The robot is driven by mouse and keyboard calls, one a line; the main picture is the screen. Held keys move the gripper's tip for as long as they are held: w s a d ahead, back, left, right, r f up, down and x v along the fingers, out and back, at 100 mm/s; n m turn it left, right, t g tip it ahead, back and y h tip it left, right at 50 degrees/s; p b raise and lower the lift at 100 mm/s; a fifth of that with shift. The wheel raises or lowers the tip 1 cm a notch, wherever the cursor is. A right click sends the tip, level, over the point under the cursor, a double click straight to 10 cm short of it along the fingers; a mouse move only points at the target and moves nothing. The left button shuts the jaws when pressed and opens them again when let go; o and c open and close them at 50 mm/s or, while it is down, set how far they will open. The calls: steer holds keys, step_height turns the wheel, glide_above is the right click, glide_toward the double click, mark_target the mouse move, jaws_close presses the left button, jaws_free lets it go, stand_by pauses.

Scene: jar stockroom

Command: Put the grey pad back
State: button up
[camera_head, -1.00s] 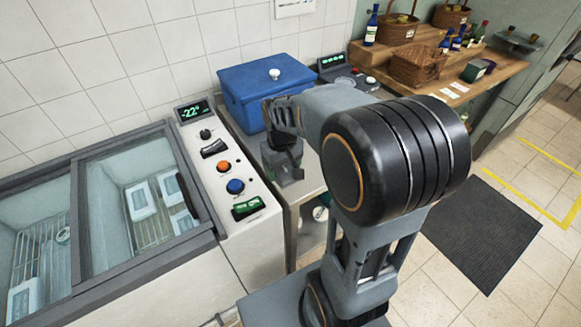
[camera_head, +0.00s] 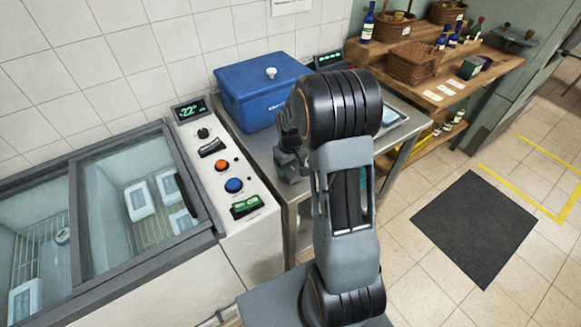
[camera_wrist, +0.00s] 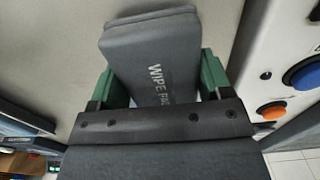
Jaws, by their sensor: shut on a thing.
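In the head view my gripper (camera_head: 288,160) is over the grey metal table, just in front of the blue box and right of the freezer's control panel. My arm hides part of it there, and I cannot tell whether the pad touches the table.
The blue lidded box (camera_head: 262,90) stands on the metal table (camera_head: 262,152) near the wall. The freezer control panel (camera_head: 221,165) with orange and blue knobs is close on the left. A wooden shelf (camera_head: 440,88) with baskets and bottles is at the right. A dark floor mat (camera_head: 474,229) lies on clear floor.

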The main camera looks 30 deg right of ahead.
steer(key=shift+f, duration=0.3)
steer(key=shift+f, duration=0.2)
steer(key=o, duration=0.9)
step_height(320, 180, up, 12)
steer(key=shift+f, duration=0.25)
steer(key=s+a+r+t, duration=0.2)
steer(key=s+a, duration=0.3)
steer(key=s, duration=0.3)
steer(key=s+a+r+m+t, duration=0.1)
steer(key=s+a+r, duration=0.3)
steer(key=s, duration=0.4)
steer(key=shift+a+t, duration=0.4)
